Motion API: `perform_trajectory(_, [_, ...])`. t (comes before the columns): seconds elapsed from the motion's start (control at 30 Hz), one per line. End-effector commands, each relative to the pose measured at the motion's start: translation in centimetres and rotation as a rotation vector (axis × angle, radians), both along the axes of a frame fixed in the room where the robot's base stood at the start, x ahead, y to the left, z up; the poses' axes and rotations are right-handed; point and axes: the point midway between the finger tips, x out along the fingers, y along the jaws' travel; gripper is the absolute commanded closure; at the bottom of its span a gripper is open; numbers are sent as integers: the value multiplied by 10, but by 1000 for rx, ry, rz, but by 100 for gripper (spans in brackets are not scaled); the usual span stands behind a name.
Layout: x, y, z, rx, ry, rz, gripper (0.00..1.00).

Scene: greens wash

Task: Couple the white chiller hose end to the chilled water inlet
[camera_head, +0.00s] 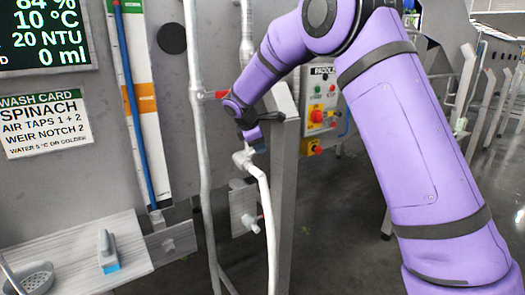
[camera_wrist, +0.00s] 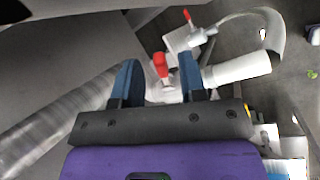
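A thick white tube end (camera_wrist: 240,70) lies just right of the right finger. In the head view a white hose end fitting (camera_head: 243,158) sits just below my wrist, with its white hose (camera_head: 266,205) running down. I cannot tell which fitting is the chilled water inlet.
The steel post (camera_head: 287,190) stands close to my wrist. A vertical white pipe (camera_head: 202,150) runs on its left. A control box (camera_head: 319,98) with a red knob is behind. A shelf (camera_head: 75,255) with a brush (camera_head: 108,250) is at lower left.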

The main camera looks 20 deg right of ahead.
Motion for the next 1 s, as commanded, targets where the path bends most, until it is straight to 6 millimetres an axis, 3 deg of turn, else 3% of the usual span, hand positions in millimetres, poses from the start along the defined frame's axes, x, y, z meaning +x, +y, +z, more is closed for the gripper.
perform_trajectory(0.23, [8, -11, -25, 0, 2, -1, 62])
perform_trajectory(0.6, [10, -14, -30, 1, 0, -1, 62])
perform_trajectory(0.8, [10, -14, -30, 2, 0, -2, 100])
perform_trajectory(1.0, [10, -14, -30, 3, -3, -4, 100])
